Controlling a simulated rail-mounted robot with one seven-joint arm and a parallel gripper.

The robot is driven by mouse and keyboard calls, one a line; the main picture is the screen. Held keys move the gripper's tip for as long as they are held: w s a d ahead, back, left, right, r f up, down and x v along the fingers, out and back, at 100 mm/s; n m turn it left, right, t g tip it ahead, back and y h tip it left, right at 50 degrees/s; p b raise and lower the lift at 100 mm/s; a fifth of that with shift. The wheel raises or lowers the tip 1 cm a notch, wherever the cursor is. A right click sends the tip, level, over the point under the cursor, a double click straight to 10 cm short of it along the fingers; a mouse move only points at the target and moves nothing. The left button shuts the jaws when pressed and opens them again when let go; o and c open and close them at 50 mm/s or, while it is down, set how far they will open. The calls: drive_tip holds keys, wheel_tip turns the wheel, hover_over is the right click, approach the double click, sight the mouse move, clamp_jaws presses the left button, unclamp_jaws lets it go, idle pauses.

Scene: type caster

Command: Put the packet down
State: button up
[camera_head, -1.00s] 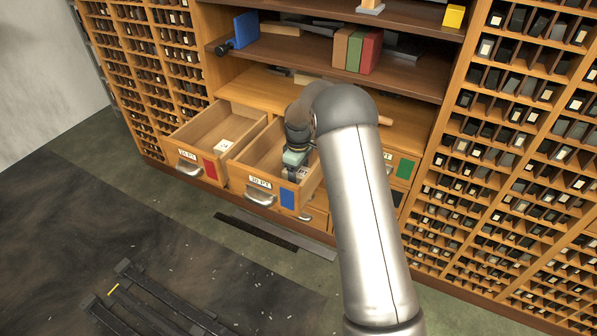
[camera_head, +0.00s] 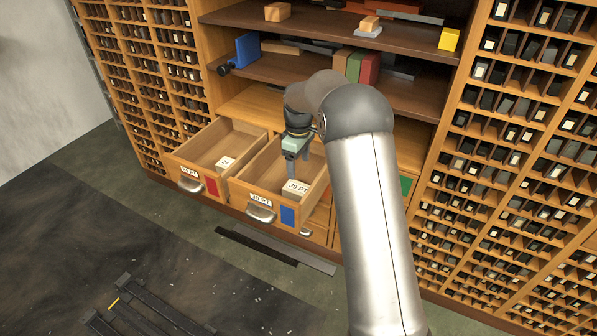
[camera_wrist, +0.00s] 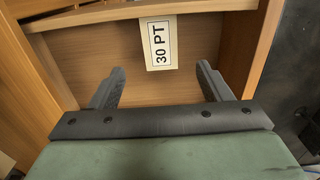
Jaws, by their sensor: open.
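The packet (camera_head: 297,188), labelled "30 PT", lies inside the open 30 PT drawer (camera_head: 240,195), near its front. The wrist view shows its white label (camera_wrist: 158,43) against the wooden drawer floor. My gripper (camera_head: 291,176) is above this drawer, just behind the packet in the head view. In the wrist view its two dark fingers (camera_wrist: 160,88) are spread apart with nothing between them. The label is beyond the fingertips, apart from them.
An open drawer with a red mark (camera_head: 190,182) stands to the left, holding a packet marked 24 (camera_head: 226,162). Shelves with books (camera_head: 355,66) are above the drawers. Racks of small compartments flank them. Dark strips (camera_head: 275,250) lie on the floor in front.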

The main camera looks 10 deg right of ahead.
drive_tip(key=s+r+m, duration=0.2)
drive_tip(key=s+r, duration=0.2)
drive_tip(key=s, duration=0.5)
drive_tip(key=s+r+m, duration=0.3)
drive_tip(key=s+r, duration=0.1)
drive_tip(key=s, duration=0.6)
drive_tip(key=s+f+m, duration=0.2)
drive_tip(key=s+m, duration=0.3)
drive_tip(key=s, duration=1.6)
drive_tip(key=shift+g, duration=0.3)
drive_tip(key=shift+f, duration=0.1)
